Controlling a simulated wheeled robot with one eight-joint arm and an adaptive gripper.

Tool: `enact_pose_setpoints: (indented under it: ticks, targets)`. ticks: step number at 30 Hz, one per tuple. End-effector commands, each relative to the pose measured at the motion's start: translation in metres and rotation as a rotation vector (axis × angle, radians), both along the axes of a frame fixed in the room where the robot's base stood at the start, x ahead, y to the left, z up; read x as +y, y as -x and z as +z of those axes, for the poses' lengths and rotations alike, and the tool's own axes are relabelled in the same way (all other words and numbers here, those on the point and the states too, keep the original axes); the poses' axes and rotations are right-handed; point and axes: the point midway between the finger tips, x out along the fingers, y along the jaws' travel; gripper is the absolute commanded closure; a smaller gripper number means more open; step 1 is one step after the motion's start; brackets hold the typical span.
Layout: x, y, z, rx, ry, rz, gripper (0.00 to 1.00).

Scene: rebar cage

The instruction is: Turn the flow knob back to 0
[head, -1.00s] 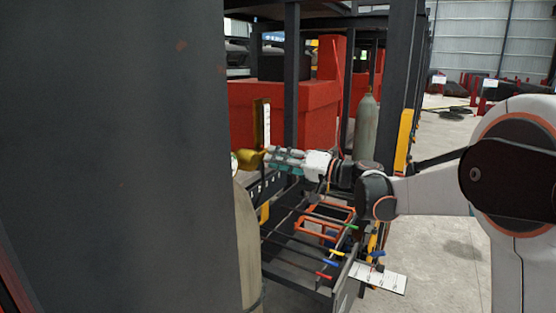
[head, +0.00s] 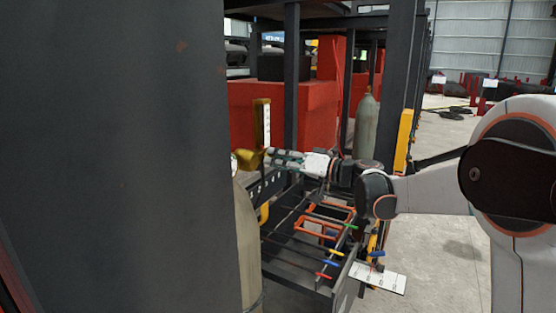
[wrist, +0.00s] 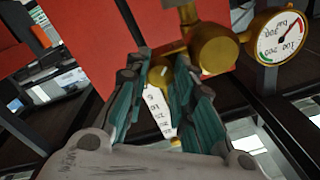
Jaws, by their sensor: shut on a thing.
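The brass flow knob (wrist: 159,76) shows in the wrist view between the two fingertips of my gripper (wrist: 160,67), on the brass regulator body (wrist: 214,48). My gripper is shut on the knob, and the fingers hide its sides. A white scale with numbers (wrist: 158,112) runs down between the fingers. In the head view, my gripper (head: 268,157) reaches left to the brass regulator (head: 248,160), below the upright flow tube (head: 262,123). The knob's setting is not readable.
A large dark post (head: 110,150) fills the left of the head view and hides part of the cylinder (head: 248,240). A rack with coloured-handled rods (head: 318,245) lies below my arm. A grey cylinder (head: 366,125) stands behind. Open floor (head: 450,255) is at right.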

Motion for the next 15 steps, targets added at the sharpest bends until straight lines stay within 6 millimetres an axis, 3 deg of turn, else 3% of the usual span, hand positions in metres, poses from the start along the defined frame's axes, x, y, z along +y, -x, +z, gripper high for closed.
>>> enact_pose_setpoints:
  ticks: [1, 2, 4, 5, 15]
  targets:
    - [0.0004, 0.0015, -0.0037, 0.001, 0.007, 0.003, 1.00]
    - [0.0005, 0.0016, -0.0037, 0.001, 0.007, 0.003, 0.75]
    - [0.0003, 0.0014, -0.0034, 0.000, 0.006, 0.002, 0.59]
    - [0.0004, 0.0013, -0.0031, 0.001, 0.006, 0.002, 0.56]
    - [-0.0010, 0.0011, -0.0014, 0.001, 0.002, 0.000, 0.56]
